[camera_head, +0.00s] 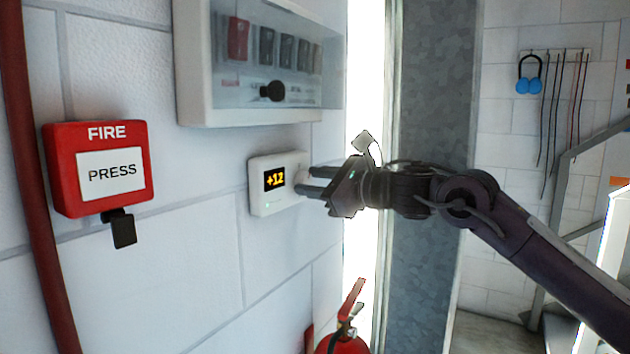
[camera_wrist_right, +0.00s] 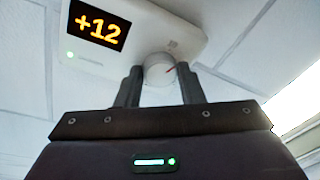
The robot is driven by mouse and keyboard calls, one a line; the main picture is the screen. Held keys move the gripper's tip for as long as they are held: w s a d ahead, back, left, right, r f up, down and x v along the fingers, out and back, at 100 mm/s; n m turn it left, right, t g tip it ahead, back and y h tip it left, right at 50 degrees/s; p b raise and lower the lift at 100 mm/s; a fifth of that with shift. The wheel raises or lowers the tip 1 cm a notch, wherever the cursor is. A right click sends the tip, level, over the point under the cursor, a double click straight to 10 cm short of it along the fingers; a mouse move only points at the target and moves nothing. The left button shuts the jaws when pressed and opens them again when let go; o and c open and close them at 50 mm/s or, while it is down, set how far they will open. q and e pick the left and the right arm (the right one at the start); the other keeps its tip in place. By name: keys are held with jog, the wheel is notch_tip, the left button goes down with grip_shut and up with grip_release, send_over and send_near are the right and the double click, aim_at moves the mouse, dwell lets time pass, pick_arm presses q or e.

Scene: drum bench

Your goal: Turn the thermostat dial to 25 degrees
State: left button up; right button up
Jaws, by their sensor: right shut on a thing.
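The thermostat (camera_head: 262,202) is a white box on the white wall, with a dark display (camera_head: 274,179) that reads +12 in orange. In the head view the fingers largely hide the dial. My left gripper is in neither view.
A red FIRE box (camera_head: 66,170) hangs to the left of the thermostat. A glass-fronted switch panel (camera_head: 190,75) is above it. A red fire extinguisher (camera_head: 343,345) stands below, and a bright opening (camera_head: 362,240) is to the right. The wall just below the thermostat is bare.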

jog(key=shift+m, duration=0.9)
jog(key=o, duration=1)
jog(key=b+v, duration=0.2)
jog(key=v, duration=0.5)
jog(key=shift+s+d+r, duration=0.15)
jog(key=shift+d, duration=0.2)
